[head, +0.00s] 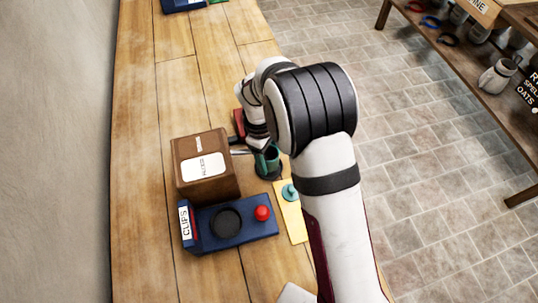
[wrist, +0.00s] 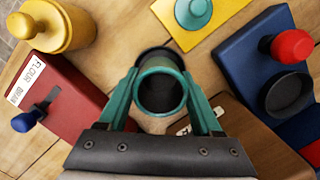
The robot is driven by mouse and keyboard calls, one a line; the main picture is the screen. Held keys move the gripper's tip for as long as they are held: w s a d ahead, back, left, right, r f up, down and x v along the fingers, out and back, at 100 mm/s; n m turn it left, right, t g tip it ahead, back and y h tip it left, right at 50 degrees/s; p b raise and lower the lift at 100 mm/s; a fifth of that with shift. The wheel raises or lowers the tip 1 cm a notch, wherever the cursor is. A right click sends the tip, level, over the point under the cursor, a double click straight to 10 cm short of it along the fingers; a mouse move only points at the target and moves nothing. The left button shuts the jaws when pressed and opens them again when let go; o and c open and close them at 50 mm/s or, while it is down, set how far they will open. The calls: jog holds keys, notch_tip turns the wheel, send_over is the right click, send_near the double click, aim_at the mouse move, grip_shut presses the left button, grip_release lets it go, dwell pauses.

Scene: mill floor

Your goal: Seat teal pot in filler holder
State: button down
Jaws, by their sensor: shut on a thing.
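The teal pot (wrist: 161,72) is a round open cup with a dark inside. It stands between the two teal fingers of my gripper (wrist: 162,118), which is shut on it. In the head view the pot (head: 267,157) shows beside the brown box, partly covered by my wrist. A dark round piece (wrist: 158,52) shows just beyond the pot's rim in the wrist view; I cannot tell whether the pot touches it. A blue block (head: 259,232) carries a black round dish (head: 226,223) and a red knob (head: 262,213). No readable label tells which piece is the filler holder.
A brown box (head: 205,168) stands close left of the pot. A yellow plate (head: 293,221) with a teal knobbed piece (head: 289,193) lies nearby. A red block (wrist: 62,95) and a yellow round container (wrist: 66,24) stand left in the wrist view. The bench's back is mostly clear.

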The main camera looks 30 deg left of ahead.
jog(key=shift+f, duration=0.6)
dwell(0.4)
jog(key=shift+r, duration=0.7)
jog(key=shift+f, duration=0.85)
dwell(0.4)
jog(key=shift+c, duration=1.7)
grip_release()
notch_tip(320, 180, up, 11)
jog(key=a, duration=0.1)
jog(key=shift+a, duration=0.3)
